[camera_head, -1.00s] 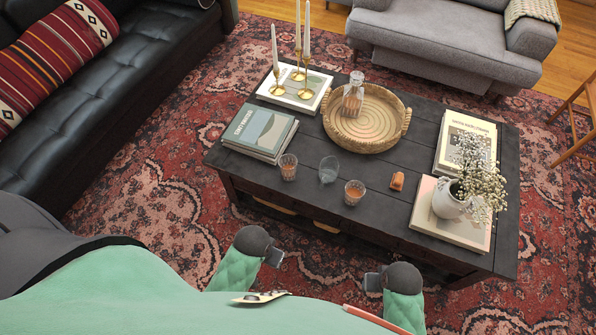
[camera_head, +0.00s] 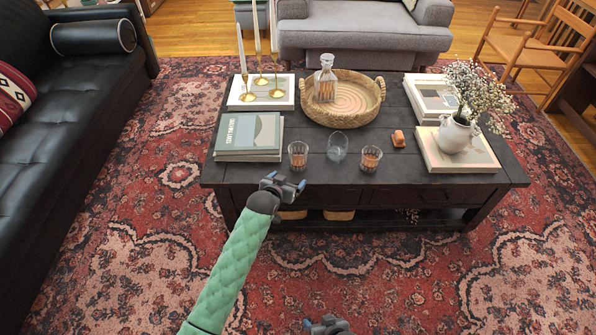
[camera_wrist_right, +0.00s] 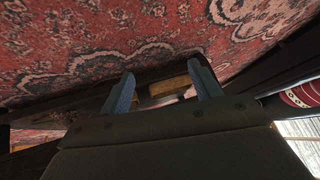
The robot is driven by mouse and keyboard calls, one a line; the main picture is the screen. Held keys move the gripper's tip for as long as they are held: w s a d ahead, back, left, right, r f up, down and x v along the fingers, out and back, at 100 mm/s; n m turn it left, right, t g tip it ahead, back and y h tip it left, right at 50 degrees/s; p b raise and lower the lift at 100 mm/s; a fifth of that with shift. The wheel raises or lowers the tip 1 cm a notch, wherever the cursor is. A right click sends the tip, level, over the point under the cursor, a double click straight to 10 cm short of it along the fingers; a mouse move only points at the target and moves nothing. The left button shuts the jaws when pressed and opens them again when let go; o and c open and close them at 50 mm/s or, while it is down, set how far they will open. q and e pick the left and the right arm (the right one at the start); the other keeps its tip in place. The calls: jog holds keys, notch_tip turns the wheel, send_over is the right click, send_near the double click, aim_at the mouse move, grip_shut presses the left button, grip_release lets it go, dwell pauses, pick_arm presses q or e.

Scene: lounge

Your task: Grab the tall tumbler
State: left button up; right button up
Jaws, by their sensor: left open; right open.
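Three glasses stand near the front edge of the dark coffee table (camera_head: 250,172) in the head view. The left glass (camera_head: 298,155) and right glass (camera_head: 371,158) look like straight tumblers with amber contents; the left one seems slightly taller. The middle glass (camera_head: 337,146) is clear and rounded. I cannot tell for certain which is the tall tumbler. My left gripper (camera_head: 284,187) is open and empty at the table's front edge, just before and below the left glass. My right gripper (camera_head: 327,326) is open and low at the bottom edge; its spread fingers show in the right wrist view (camera_wrist_right: 162,85).
A woven tray (camera_head: 373,112) with a decanter (camera_head: 326,80) stands behind the glasses. Books (camera_head: 250,137) lie to the left, and a small orange item (camera_head: 398,139) and a flower vase (camera_head: 455,134) are to the right. A black sofa (camera_head: 80,130) borders the left; open rug lies in front.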

aim_at(295, 164)
pick_arm(q)
jog(key=shift+t+h, duration=0.3)
jog(key=shift+t, duration=0.3)
jog(key=w, duration=0.3)
jog(key=w+d+b, duration=0.1)
jog(key=shift+w+d+r, duration=0.1)
jog(key=shift+w+r, duration=0.05)
jog(key=shift+r, duration=0.1)
jog(key=shift+w, duration=0.3)
jog(key=x, duration=0.7)
jog(key=shift+w+r+b, duration=0.15)
jog(key=shift+w+b, duration=0.05)
jog(key=shift+b, duration=0.2)
pick_arm(e)
jog(key=shift+t, duration=0.4)
jog(key=f, duration=0.2)
jog(key=a+f, duration=0.1)
jog(key=f, duration=0.1)
jog(key=shift+s, duration=0.2)
pick_arm(q)
jog(key=c, duration=1.2)
jog(key=shift+c, duration=0.2)
jog(key=shift+r, duration=0.2)
pick_arm(e)
jog(key=shift+r, duration=0.1)
